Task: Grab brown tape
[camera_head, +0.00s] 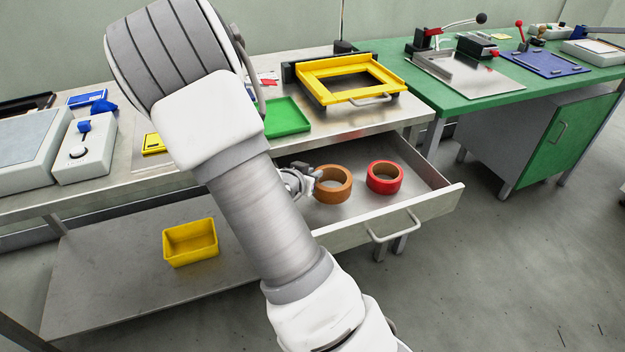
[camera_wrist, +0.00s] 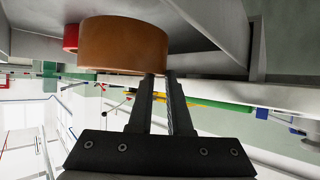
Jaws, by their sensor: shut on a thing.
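The brown tape (camera_head: 334,196) is a ring lying flat in the open drawer (camera_head: 352,230). My gripper (camera_head: 312,180) reaches in from the left and meets the tape's left side. In the wrist view, which looks upside down, the brown tape (camera_wrist: 118,46) is large and close. My two dark fingers (camera_wrist: 161,76) are close together at its edge, shut on the tape's wall. The tape still appears to rest on the drawer floor. The exact contact at the fingertips is partly hidden.
A red tape (camera_head: 385,187) lies to the right of the brown tape in the drawer, with a gap between them. The worktop above holds a green tray (camera_head: 288,117) and a yellow frame (camera_head: 352,80). A yellow bin (camera_head: 190,245) sits on the lower shelf.

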